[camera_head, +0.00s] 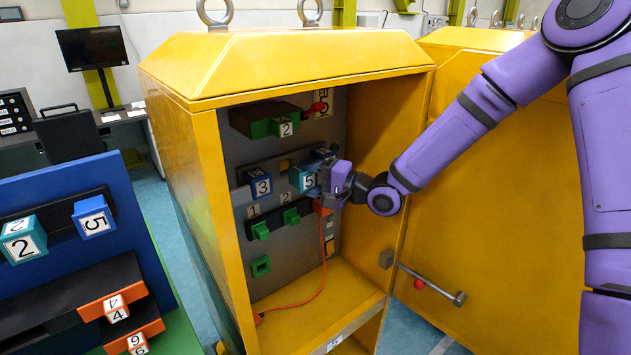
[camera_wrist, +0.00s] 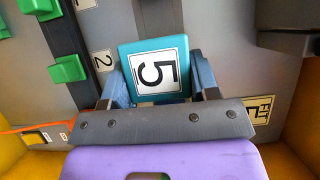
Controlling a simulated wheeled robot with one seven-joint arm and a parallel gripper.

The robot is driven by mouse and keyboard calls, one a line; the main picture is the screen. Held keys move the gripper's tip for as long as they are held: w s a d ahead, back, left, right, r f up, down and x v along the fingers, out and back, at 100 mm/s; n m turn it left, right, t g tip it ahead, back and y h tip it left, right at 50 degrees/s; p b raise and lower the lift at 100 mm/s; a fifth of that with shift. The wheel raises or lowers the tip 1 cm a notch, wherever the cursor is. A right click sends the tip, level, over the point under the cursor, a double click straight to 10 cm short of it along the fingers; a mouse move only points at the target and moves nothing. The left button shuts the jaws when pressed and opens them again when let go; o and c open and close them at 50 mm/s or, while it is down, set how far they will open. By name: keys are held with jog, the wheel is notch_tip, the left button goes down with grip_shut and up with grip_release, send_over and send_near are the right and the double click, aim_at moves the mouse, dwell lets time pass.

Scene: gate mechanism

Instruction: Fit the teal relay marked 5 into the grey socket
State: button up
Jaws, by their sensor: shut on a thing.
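The teal relay marked 5 (camera_head: 303,179) is inside the yellow cabinet, close in front of its grey back panel. My gripper (camera_head: 325,180) reaches in from the right and is shut on it. In the wrist view the relay (camera_wrist: 156,70) sits between the two fingers of my gripper (camera_wrist: 160,88), its 5 facing the camera sideways. The relay and gripper hide what is behind them; I cannot tell whether the relay touches the panel or a socket.
A blue relay marked 3 (camera_head: 262,184) sits just left, and a dark blue block (camera_head: 322,153) above right. Green blocks (camera_head: 291,216) are on a black rail below. An orange cable (camera_head: 322,262) hangs below my gripper. The cabinet's right wall (camera_head: 375,140) is close to my arm.

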jog(key=shift+w+a, duration=0.55)
jog(key=shift+w, duration=0.15)
jog(key=shift+w+a, duration=0.3)
jog(key=shift+w, duration=0.2)
jog(key=shift+w+a, duration=0.3)
jog(key=shift+w, duration=0.2)
dwell(2.1)
jog(key=o, duration=1)
jog(key=shift+o, duration=0.2)
